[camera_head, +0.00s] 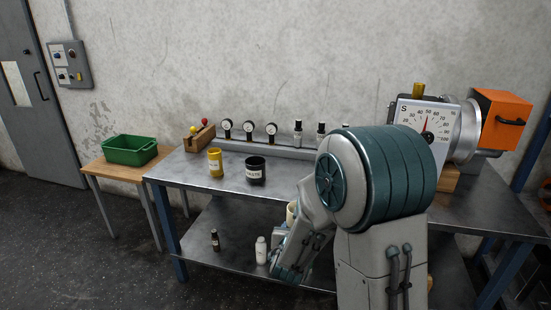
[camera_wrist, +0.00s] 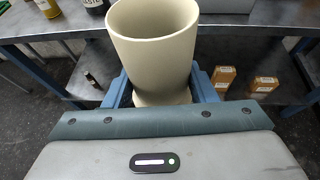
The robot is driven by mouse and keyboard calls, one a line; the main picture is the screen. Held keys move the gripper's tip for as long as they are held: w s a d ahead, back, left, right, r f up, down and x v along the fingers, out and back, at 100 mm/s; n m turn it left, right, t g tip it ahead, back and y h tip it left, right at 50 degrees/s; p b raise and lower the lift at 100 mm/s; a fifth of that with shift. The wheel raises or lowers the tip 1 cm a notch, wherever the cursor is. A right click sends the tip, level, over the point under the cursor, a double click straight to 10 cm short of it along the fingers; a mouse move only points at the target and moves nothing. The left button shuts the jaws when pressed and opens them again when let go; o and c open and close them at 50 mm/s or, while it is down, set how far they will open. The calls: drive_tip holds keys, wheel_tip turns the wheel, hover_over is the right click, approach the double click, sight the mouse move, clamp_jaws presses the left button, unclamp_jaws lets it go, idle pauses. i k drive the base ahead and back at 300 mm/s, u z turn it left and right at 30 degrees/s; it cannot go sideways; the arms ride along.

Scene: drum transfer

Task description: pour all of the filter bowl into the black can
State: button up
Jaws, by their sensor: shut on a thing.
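The filter bowl (camera_wrist: 152,55) is a tall beige cup with a wide open mouth, in the middle of the wrist view. My gripper (camera_wrist: 164,88) is shut on it, with one blue finger on each side. The bowl looks about upright; its contents cannot be made out. In the head view only a bit of the bowl (camera_head: 291,213) shows beside my arm, in front of the table's front edge. The black can (camera_head: 256,171) stands upright with a pale label on the table, left of and beyond the bowl. Its lower part shows at the wrist view's top edge (camera_wrist: 97,5).
A yellow can (camera_head: 215,162) stands close left of the black can on the metal table (camera_head: 200,182). Gauges (camera_head: 248,128) and small bottles line the back. A lower shelf holds a white bottle (camera_head: 261,250) and a dark bottle (camera_head: 215,240). A green bin (camera_head: 130,151) stands left.

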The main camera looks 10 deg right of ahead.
sight(256, 169)
drive_tip(key=z, duration=0.45)
drive_tip(key=i, duration=0.9)
drive_tip(key=u, duration=0.35)
